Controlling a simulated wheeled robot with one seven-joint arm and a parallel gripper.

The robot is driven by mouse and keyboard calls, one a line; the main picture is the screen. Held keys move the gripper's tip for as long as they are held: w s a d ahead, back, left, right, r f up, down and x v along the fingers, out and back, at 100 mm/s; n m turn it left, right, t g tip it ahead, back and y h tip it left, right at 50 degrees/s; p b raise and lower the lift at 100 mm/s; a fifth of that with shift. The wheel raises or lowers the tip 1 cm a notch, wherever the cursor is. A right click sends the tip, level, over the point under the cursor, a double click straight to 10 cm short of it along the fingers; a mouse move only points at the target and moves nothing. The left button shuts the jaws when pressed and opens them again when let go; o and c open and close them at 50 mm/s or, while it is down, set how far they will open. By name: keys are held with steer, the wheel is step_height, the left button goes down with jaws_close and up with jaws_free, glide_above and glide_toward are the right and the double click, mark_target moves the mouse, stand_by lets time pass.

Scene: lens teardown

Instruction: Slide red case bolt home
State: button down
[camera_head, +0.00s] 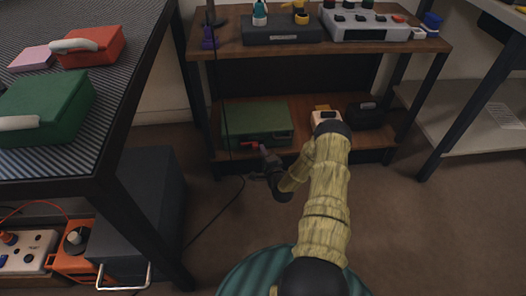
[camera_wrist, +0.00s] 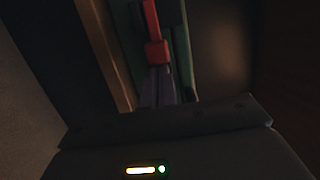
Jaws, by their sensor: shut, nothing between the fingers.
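A green case (camera_head: 257,122) lies on the lower shelf of the bench. A red bolt (camera_head: 250,144) sits on its front side. In the wrist view the red bolt (camera_wrist: 152,22) is a long bar with a wider block at its near end, against the green case (camera_wrist: 182,45). My gripper (camera_head: 264,149) is at the right end of the bolt. In the wrist view my gripper's fingers (camera_wrist: 158,72) are shut with nothing between them, their tips at the red block. I cannot tell whether they touch it.
The lower shelf (camera_head: 308,152) also bears a dark box (camera_head: 365,115) and a pale device (camera_head: 325,117) right of the case. The upper shelf (camera_head: 228,43) is above. A dark cabinet (camera_head: 153,185) and a ribbed table stand at left. A thin cable hangs left of my arm.

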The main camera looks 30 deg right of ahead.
steer(key=shift+d, duration=0.3)
steer(key=d, duration=0.1)
steer(key=s+d, duration=0.1)
steer(key=d, duration=0.1)
steer(key=s+a+p, duration=0.1)
steer(key=s+p, duration=0.4)
steer(key=s, duration=0.5)
steer(key=shift+s, duration=0.25)
